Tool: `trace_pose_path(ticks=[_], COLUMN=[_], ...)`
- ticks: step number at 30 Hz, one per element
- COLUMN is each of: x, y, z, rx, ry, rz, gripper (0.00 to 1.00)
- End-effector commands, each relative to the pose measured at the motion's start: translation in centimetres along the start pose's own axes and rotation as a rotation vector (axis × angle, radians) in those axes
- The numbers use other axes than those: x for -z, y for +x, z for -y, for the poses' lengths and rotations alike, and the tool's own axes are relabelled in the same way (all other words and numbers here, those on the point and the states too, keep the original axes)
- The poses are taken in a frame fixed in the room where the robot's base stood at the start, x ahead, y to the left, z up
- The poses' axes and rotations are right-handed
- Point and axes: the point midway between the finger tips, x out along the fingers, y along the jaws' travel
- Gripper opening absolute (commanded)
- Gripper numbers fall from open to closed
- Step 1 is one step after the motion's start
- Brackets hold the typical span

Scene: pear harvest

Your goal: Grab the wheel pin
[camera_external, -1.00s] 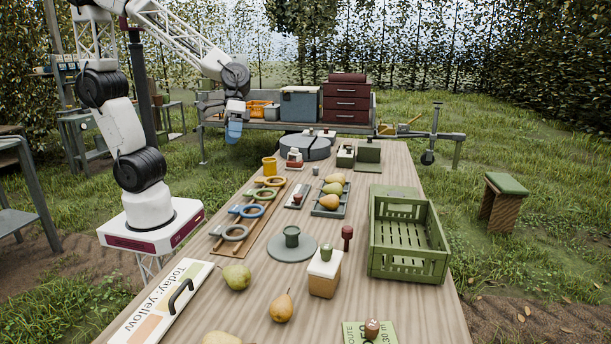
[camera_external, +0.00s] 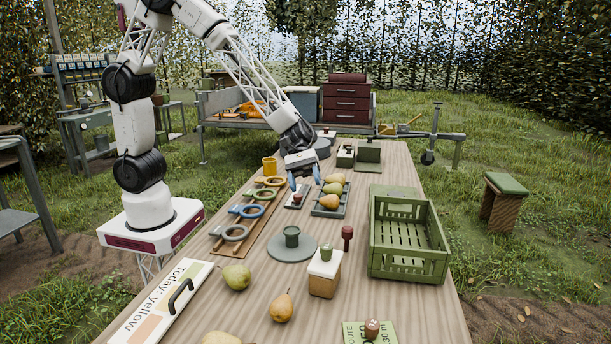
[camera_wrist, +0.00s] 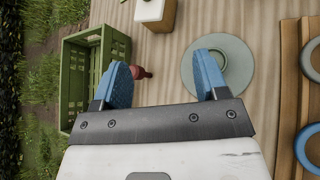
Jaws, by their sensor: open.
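A dark red pin with a round knob (camera_external: 347,234) stands upright on the table, left of the green crate; it looks like the wheel pin. In the wrist view the red pin (camera_wrist: 141,72) shows beside the left fingertip, on the inner side. My gripper (camera_external: 304,180) is open and empty, its blue fingers pointing down over the table near the pear tray. The pin stands nearer the external camera than the gripper. The wrist view shows the open gripper (camera_wrist: 160,65) with nothing held between its fingers.
The green crate (camera_external: 409,267) stands right of the pin, and a white-topped box (camera_external: 324,269) is just nearer. A grey disc (camera_external: 279,254) bears a green cup. The pear tray (camera_external: 325,212) and ring board (camera_external: 224,250) lie near my gripper. Loose pears lie in front.

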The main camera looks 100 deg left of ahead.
Motion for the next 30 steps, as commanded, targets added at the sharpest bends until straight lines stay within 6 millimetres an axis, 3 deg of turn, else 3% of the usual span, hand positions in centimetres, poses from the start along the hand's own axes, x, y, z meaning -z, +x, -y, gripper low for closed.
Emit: trace_pose_path(ticks=[9,15,21,30], x=[6.9,10.2,11.5,11.5], y=[4.8,6.7,7.4,7.4], z=[-4.4,-6.0,-6.7,-6.7], rx=[-0.137,-0.202,-0.229,-0.230], ry=[-0.290,-0.418,-0.468,-0.470], rz=[0.069,0.099,0.111,0.112], gripper=[0.67,0.67,0.67,0.67])
